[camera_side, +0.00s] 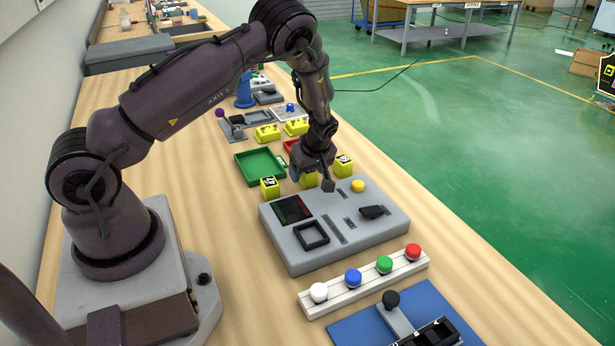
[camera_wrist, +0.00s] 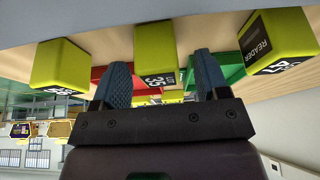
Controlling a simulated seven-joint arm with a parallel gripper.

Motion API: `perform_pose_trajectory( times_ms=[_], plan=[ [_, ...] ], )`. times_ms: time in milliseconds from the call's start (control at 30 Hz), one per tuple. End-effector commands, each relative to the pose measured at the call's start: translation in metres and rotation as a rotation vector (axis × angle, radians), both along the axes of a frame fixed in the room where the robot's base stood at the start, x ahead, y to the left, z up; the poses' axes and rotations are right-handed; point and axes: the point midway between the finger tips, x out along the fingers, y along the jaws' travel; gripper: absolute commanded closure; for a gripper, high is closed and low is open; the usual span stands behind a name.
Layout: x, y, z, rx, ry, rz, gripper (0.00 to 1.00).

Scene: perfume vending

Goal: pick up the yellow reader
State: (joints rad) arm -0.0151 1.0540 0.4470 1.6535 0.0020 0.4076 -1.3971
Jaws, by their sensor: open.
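Three yellow blocks stand in a row behind the grey console. One yellow block, the reader (camera_wrist: 290,38), shows the word READER and a number label at the right of the wrist view; it appears to be the left block (camera_side: 270,188) in the side view. The middle yellow block (camera_wrist: 155,48) shows between my fingers' lines in the wrist view and is partly hidden by my gripper in the side view. A third yellow block (camera_wrist: 60,66) is at the left of the wrist view. My gripper (camera_wrist: 163,75) is open and empty, close to the middle block.
The grey console (camera_side: 345,255) lies in front of the blocks, with a white rail (camera_side: 335,300) of coloured knobs nearer the camera. A green tray (camera_side: 258,168) and a red tray (camera_side: 289,145) lie behind.

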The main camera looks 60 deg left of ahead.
Motion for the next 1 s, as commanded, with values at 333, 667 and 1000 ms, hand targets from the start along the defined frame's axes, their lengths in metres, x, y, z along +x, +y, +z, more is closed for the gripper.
perform_pose_trajectory(
  times_ms=[333,667,1000],
  plan=[
    [0.0,0.003,-0.007,0.0,-0.001,-0.001,0.36],
    [0.0,0.003,-0.006,0.0,-0.001,-0.001,0.87],
    [0.001,0.003,0.004,0.001,-0.003,-0.001,0.87]
  ],
)
